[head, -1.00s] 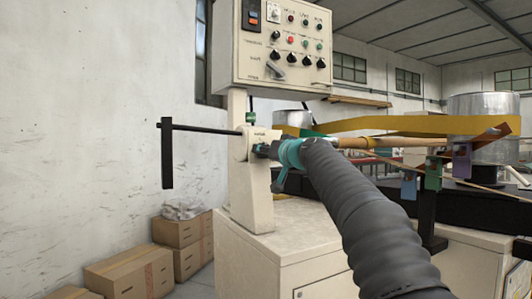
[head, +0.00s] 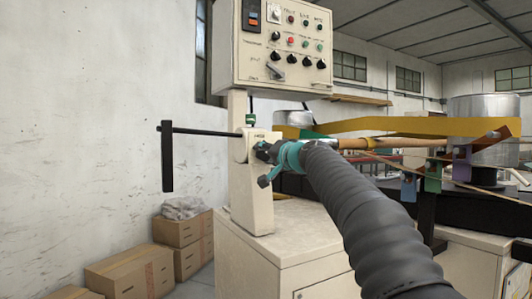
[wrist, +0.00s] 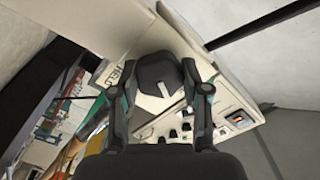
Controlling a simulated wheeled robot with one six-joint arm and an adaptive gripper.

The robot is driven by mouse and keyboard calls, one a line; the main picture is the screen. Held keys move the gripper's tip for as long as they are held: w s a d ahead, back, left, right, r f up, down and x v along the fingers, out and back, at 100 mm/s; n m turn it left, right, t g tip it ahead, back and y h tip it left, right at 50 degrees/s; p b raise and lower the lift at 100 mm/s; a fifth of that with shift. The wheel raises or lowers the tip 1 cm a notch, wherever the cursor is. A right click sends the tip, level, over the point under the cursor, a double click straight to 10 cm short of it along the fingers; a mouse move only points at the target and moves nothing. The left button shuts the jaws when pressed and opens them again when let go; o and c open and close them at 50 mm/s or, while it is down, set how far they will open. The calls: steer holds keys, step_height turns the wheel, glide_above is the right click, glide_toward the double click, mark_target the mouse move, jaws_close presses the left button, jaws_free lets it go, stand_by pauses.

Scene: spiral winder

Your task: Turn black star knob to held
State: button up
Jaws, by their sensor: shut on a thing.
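The black star knob (wrist: 157,72) sits between the two fingers of my gripper (wrist: 158,88) in the wrist view. The gripper is shut on it, with a finger on either side. A pale pointer mark shows on the knob. A label reading HELD (wrist: 123,74) is beside the knob on its left, partly covered by a finger. In the head view my gripper (head: 263,164) is at the cream post (head: 248,190) below the control panel, one finger pointing down and left. The knob cannot be made out clearly there.
The control panel (head: 284,42) with small knobs and buttons hangs above my gripper. A black rod with a crank arm (head: 167,155) sticks out left of the post. Yellow strips (head: 420,126) and rollers run to the right. Cardboard boxes (head: 130,270) stand on the floor at lower left.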

steer(key=shift+r+m+p, duration=0.1)
steer(key=shift+m+p, duration=3.15)
steer(key=shift+m, duration=5.75)
steer(key=o, duration=1.1)
steer(key=shift+o, duration=0.2)
